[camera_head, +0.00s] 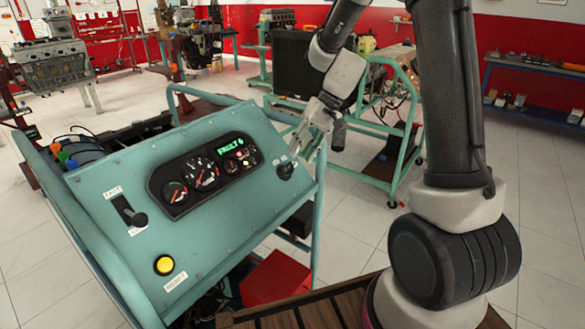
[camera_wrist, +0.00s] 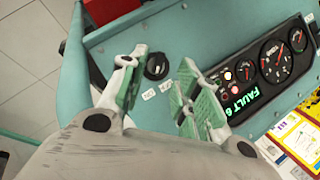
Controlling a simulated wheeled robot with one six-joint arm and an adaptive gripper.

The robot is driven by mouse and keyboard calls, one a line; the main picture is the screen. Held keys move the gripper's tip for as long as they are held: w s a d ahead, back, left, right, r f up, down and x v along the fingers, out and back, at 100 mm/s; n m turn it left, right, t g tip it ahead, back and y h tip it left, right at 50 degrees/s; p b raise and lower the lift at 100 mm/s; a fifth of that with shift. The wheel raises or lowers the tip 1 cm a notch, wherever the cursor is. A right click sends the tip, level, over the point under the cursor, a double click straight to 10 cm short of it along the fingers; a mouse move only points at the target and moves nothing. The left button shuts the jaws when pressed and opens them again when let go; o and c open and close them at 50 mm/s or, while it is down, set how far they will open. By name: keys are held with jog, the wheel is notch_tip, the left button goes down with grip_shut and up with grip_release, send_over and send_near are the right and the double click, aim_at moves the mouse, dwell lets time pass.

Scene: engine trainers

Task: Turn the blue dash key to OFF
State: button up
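The dash key shows as a dark round knob (camera_head: 286,171) at the right end of the teal dash panel (camera_head: 225,215). In the wrist view the knob (camera_wrist: 157,66) looks black with a light mark, and I see no blue on it. Two small white labels (camera_wrist: 148,94) sit beside it; their words are too blurred to read surely. My gripper (camera_head: 306,147) is over that end of the panel, close to the knob. In the wrist view my gripper (camera_wrist: 161,66) is open, its green-padded fingers on either side of the knob with gaps between.
A gauge cluster (camera_head: 205,173) with a green FAULT 6 display sits left of the knob. A black lever (camera_head: 129,212) and a yellow button (camera_head: 164,265) are further left. An engine stand (camera_head: 389,125) stands behind.

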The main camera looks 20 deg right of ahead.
aim_at(293, 167)
jog(key=x, duration=0.6)
jog(key=shift+a+f, duration=0.15)
jog(key=shift+f, duration=0.1)
jog(key=shift+c, duration=0.4)
grip_shut()
